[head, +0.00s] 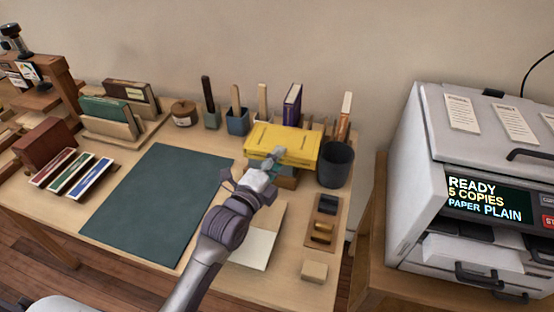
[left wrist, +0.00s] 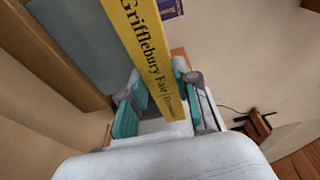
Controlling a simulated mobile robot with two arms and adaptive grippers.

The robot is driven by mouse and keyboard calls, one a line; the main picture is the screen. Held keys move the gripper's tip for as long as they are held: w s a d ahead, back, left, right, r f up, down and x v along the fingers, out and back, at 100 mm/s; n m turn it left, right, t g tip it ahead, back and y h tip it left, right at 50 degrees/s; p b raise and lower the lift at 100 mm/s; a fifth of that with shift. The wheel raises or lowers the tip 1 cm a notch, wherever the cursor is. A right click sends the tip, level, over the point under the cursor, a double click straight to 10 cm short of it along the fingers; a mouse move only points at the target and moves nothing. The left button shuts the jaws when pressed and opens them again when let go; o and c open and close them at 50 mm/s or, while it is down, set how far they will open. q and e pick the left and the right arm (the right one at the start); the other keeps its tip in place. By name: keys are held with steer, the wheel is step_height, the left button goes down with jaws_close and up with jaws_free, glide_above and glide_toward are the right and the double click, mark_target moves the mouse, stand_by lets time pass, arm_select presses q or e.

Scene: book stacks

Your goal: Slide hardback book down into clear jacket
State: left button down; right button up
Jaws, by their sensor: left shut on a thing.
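A yellow hardback book (head: 296,139) is at the back of the table, right of the green mat. My left gripper (head: 275,157) is shut on its near side and partly covers it. In the left wrist view the book's yellow spine (left wrist: 148,50), lettered "Grifflebury Fair", runs between the teal fingers of my left gripper (left wrist: 160,92). A small wooden block or stand (head: 288,182) shows just below the book; I cannot tell whether they touch. I cannot make out the clear jacket in either view. My right gripper is not in view.
A dark cup (head: 336,165) stands close to the book's right. A purple book (head: 292,105) and several pots stand behind. The green mat (head: 160,203) is bare. A wooden tray (head: 322,220) lies at the right, and a printer (head: 480,190) stands beyond the table.

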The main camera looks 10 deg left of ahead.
arm_select(q)
steer(key=shift+f, duration=0.5)
steer(key=c, duration=0.8)
jaws_free()
steer(key=shift+c, duration=0.2)
steer(key=v, duration=0.7)
steer(key=r+v, duration=0.1)
steer(key=v, duration=0.2)
steer(key=shift+s, duration=0.35)
steer(key=shift+s+a+b, duration=0.2)
steer(key=shift+s+b, duration=0.1)
steer(key=shift+s, duration=0.35)
